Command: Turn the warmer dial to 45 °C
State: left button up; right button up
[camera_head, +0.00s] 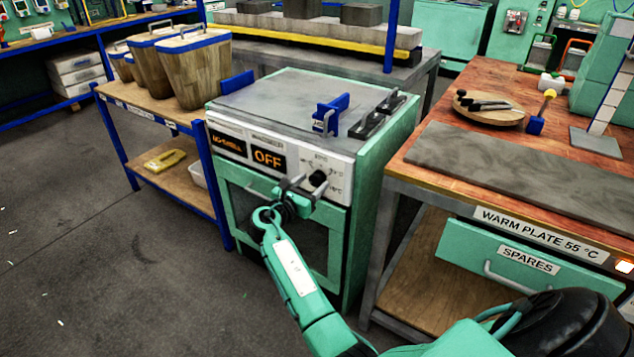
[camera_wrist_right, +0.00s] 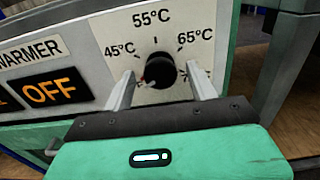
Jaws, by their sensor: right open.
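The warmer dial (camera_head: 318,178) is a round black knob on the white front panel of the green warmer cabinet. The right wrist view shows the dial (camera_wrist_right: 159,68) with 45 °C at its upper left, 55 °C above and 65 °C at its upper right. A small light mark shows near its lower left edge; the exact pointer direction is unclear. The warmer display (camera_wrist_right: 54,91) reads OFF. My right gripper (camera_head: 305,186) is open in front of the panel, its fingers on either side of the dial with gaps. My left gripper is not in view.
A wooden bench (camera_head: 480,72) with a grey plate stands at right, above a SPARES drawer (camera_head: 510,266). A blue-framed shelf (camera_head: 150,100) with wooden bins is at left. A blue bracket (camera_head: 331,112) stands on the warmer's top.

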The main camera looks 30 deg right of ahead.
dwell(0.3)
jog(key=c, duration=1)
jog(key=shift+o, duration=0.2)
